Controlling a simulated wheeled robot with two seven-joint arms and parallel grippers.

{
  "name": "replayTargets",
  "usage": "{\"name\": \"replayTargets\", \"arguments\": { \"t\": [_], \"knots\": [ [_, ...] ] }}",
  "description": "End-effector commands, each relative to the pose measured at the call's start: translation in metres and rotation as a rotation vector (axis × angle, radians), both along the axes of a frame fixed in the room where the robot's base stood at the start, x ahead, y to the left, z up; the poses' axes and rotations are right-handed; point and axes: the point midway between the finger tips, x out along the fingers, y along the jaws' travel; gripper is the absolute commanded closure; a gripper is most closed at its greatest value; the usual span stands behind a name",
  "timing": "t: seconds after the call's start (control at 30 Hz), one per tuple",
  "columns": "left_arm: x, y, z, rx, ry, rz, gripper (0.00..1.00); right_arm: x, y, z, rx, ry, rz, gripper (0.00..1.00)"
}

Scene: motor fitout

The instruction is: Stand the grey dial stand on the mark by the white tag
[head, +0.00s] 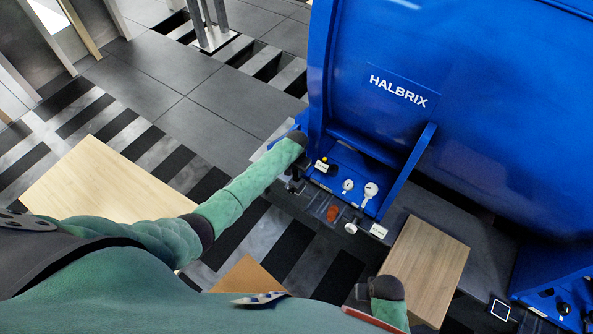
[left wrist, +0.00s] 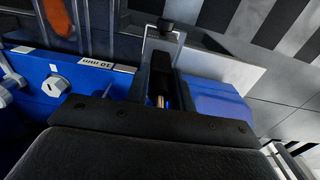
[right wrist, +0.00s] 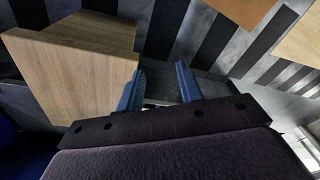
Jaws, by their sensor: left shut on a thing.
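My left gripper (head: 293,184) is beside the left edge of the blue motor foot. In the left wrist view its jaws (left wrist: 160,92) are shut on a narrow dark piece, which I take to be the grey dial stand; a thin grey frame with a black knob (left wrist: 165,27) rises beyond them. Its base is mostly hidden. A white tag (head: 378,231) lies on the dark bench right of an orange-red piece (head: 332,213) and a white round part (head: 350,228). I cannot make out the mark. My right gripper (right wrist: 158,85) is open and empty, beside a wooden box.
The blue HALBRIX motor (head: 450,110) fills the upper right. Its foot carries white dials (head: 371,190) and a yellow button (head: 325,159). A wooden box (head: 428,262) stands right of the tag. A pale wooden top (head: 100,195) is at left.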

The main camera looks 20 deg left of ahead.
Motion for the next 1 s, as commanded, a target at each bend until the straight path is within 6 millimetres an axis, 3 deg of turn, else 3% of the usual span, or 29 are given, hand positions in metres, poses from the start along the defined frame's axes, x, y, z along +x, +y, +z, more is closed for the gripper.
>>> {"name": "replayTargets", "arguments": {
  "t": [0.03, 0.17, 0.57, 1.0],
  "knots": [
    [0.001, 0.0, 0.001, -0.001, -0.002, 0.0, 0.75, 0.0, 0.0, 0.0, 0.0, 0.0, 0.0, 0.64],
    [0.001, 0.0, 0.001, -0.001, -0.002, 0.0, 0.51, 0.0, 0.0, 0.0, 0.0, 0.0, 0.0, 0.64],
    [-0.001, 0.0, -0.001, 0.0, 0.001, 0.0, 0.51, -0.001, 0.0, -0.005, -0.001, 0.001, 0.0, 0.64],
    [0.001, 0.0, 0.004, -0.001, -0.002, 0.0, 0.51, -0.007, -0.005, -0.051, -0.006, 0.001, -0.001, 0.64]
  ]
}}
